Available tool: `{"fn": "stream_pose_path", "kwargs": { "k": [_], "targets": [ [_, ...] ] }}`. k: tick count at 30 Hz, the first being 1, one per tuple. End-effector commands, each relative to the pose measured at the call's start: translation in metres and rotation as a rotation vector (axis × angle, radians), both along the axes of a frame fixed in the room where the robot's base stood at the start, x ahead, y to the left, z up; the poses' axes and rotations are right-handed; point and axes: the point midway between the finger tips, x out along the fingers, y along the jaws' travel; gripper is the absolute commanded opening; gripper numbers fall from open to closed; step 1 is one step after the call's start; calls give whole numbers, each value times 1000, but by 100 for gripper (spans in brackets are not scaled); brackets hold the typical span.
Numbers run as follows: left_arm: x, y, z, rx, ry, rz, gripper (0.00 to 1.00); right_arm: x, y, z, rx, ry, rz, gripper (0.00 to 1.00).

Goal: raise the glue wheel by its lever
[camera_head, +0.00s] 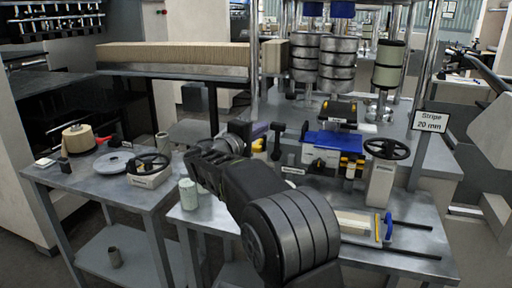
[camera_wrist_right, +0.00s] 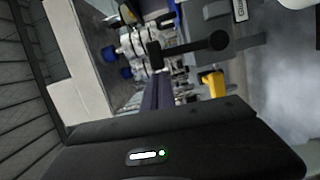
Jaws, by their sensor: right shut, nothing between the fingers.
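My right gripper (camera_head: 205,168) is in the middle of the head view, with its arm rising from the bottom edge. It is shut and empty. A black upright lever with a knob (camera_head: 277,128) stands on the table to its right, apart from it. In the right wrist view, a black lever (camera_wrist_right: 190,48) with a rounded end lies across the upper middle, beyond my dark gripper housing. A grey round wheel-like part (camera_head: 232,144) shows just behind the gripper; I cannot tell if it is the glue wheel. My left gripper is not in view.
A blue-topped box (camera_head: 333,140) and a black handwheel (camera_head: 387,149) stand to the right. A second handwheel (camera_head: 148,163) and a tan roll (camera_head: 78,138) are on the left table. A pale green cup (camera_head: 188,194) stands close to the gripper. A "Stripe 20 mm" sign (camera_head: 431,121) stands at right.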

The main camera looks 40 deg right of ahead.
Motion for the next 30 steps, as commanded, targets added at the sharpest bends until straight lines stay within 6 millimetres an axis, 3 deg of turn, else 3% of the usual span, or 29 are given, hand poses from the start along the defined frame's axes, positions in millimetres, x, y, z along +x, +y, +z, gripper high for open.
{"fn": "stream_pose_path", "kwargs": {
  "k": [1, 3, 10, 30],
  "targets": [
    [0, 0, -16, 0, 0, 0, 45, -2, -2, -6, 25, -37, -1, 0],
    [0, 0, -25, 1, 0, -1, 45, -5, -4, -4, 53, -77, -1, 0],
    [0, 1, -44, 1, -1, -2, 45, -12, -9, 2, 121, -175, 0, 0],
    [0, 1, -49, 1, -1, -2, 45, -17, -12, 6, 148, -212, -6, 0]
  ]
}}
